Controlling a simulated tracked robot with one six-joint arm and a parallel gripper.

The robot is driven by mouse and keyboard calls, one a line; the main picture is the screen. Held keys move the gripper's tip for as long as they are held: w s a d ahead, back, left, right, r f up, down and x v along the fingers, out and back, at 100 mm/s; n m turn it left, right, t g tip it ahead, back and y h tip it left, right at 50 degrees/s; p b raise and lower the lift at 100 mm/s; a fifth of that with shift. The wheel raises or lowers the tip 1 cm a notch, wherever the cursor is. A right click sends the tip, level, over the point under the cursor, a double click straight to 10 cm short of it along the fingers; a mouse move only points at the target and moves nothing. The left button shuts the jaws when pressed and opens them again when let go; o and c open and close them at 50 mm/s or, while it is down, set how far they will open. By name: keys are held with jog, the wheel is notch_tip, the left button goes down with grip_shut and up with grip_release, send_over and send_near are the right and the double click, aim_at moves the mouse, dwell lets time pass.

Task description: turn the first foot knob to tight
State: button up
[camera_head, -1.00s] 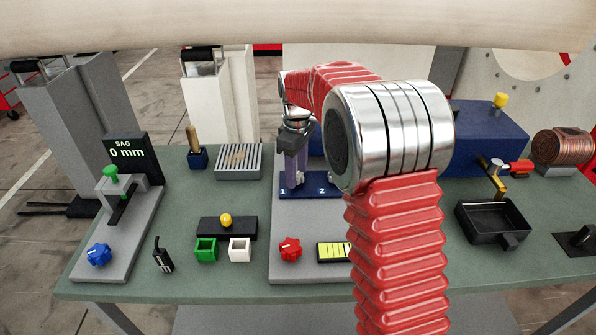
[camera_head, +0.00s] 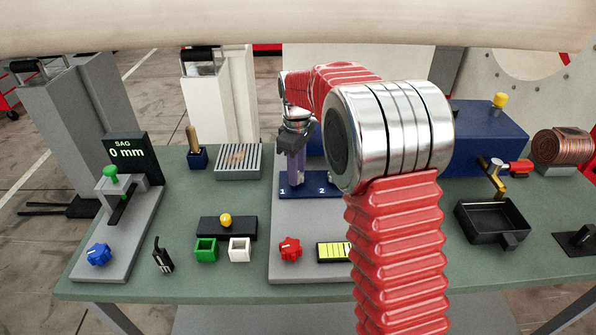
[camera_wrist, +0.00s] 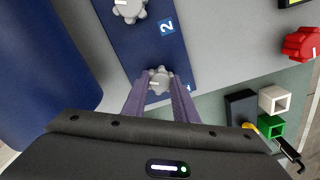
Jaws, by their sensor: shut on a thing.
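The first foot knob (camera_wrist: 158,79) is a grey lobed knob with a pale mark, beside the label 1 on the blue plate (camera_wrist: 176,52). My gripper (camera_wrist: 160,88) points down with its two purple fingers shut on this knob, one on each side. In the head view my gripper (camera_head: 296,183) stands at the left end of the blue plate, and its fingers hide the knob there. The second foot knob (camera_wrist: 130,9), also grey and lobed, sits by the label 2, clear of the fingers.
A red knob (camera_head: 290,248) and a yellow-barred display (camera_head: 332,252) are on the grey base in front of the plate. Green (camera_head: 206,250) and white (camera_head: 240,250) boxes stand to the left. A large blue block (camera_wrist: 40,80) rises close by in the wrist view.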

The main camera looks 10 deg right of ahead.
jog(key=shift+m, duration=0.5)
jog(key=m, duration=0.3)
jog(key=shift+m, duration=0.3)
jog(key=m, duration=1.3)
jog(key=o, duration=1.1)
jog(key=shift+r, duration=0.1)
